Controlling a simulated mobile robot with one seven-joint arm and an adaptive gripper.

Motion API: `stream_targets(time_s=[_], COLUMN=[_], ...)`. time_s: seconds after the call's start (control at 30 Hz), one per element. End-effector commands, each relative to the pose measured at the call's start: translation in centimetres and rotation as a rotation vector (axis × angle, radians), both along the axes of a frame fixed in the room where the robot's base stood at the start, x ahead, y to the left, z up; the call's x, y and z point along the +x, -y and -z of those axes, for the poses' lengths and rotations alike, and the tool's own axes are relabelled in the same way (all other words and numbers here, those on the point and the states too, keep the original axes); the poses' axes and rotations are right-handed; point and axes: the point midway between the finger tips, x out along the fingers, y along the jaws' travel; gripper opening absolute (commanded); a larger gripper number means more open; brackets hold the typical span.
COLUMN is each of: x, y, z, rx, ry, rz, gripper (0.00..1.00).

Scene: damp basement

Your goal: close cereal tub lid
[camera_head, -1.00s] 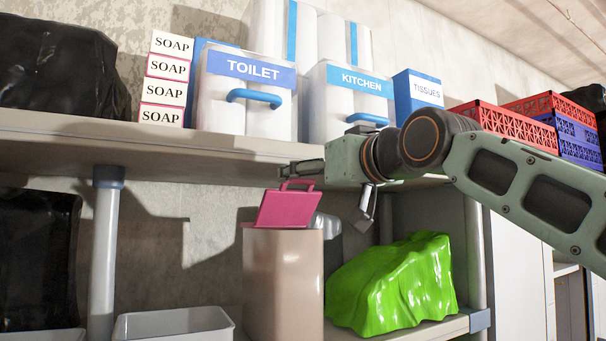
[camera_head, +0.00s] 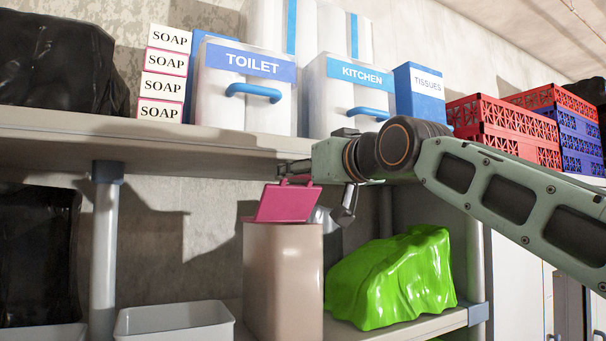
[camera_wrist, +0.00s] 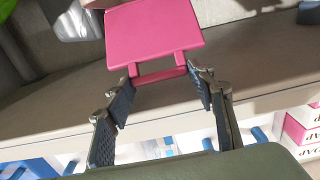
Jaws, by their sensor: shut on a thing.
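The cereal tub (camera_head: 282,280) is a tall beige box standing on the lower shelf, seen in the head view. Its pink lid (camera_head: 285,204) is raised and tilted at the top of the tub, with its handle at the upper edge. In the wrist view the lid (camera_wrist: 155,38) hangs beyond my fingers, its handle (camera_wrist: 160,75) between the fingertips. My gripper (camera_wrist: 163,88) is shut on this handle. In the head view my gripper (camera_head: 295,173) comes from the right, just under the upper shelf; its fingers are small and dark there.
The upper shelf (camera_head: 130,130) runs close above my gripper and carries soap boxes (camera_head: 165,63), paper-roll packs (camera_head: 245,95) and a tissue box (camera_head: 420,92). A green bag (camera_head: 392,277) stands right of the tub, a grey bin (camera_head: 175,320) left. Red crates (camera_head: 500,130) are at right.

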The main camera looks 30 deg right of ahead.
Motion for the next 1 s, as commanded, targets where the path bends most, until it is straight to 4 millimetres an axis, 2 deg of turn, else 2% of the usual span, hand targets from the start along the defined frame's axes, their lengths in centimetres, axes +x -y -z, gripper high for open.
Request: stream_targets(time_s=[0.03,0.2,0.67,1.0], x=[0.0,0.0,-0.5,-2.3], y=[0.0,0.0,0.0,0.2], z=[0.0,0.0,1.3,3.3], rx=[0.001,0.001,0.003,0.009], ry=[0.000,0.000,0.056,0.200], rz=[-0.001,-0.001,0.000,0.001], gripper=[0.25,0.06,0.06,0.06])
